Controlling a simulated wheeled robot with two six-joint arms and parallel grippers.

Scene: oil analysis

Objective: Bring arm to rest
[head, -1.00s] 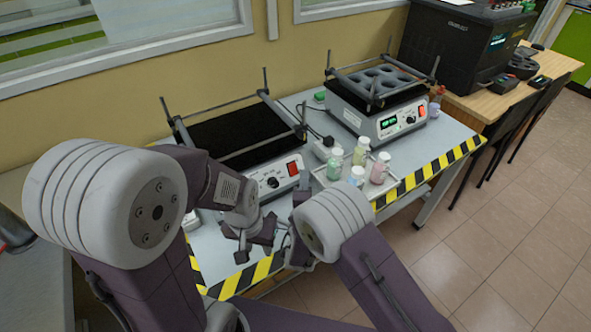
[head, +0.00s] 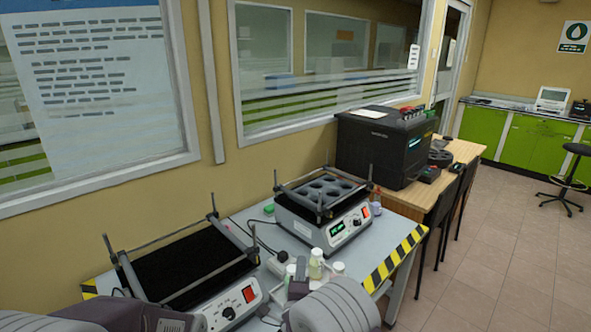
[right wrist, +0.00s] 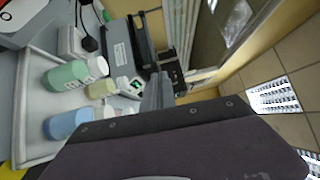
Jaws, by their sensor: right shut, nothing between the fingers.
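My right gripper (head: 298,280) shows at the bottom of the head view, in front of the small bottles. Its narrow fingers also show in the right wrist view (right wrist: 158,92), shut with nothing between them. A green bottle (right wrist: 70,75) and a blue bottle (right wrist: 72,122) stand in a light tray (right wrist: 32,135) beside the gripper. My left gripper is not in view; only purple and grey arm parts show along the head view's lower edge.
A black-topped shaker (head: 190,262) stands at left on the table. Another shaker with a round-holed rack (head: 320,190) stands behind the bottles. A black analyser (head: 385,145) sits on a wooden desk. Floor (head: 500,240) at right is open.

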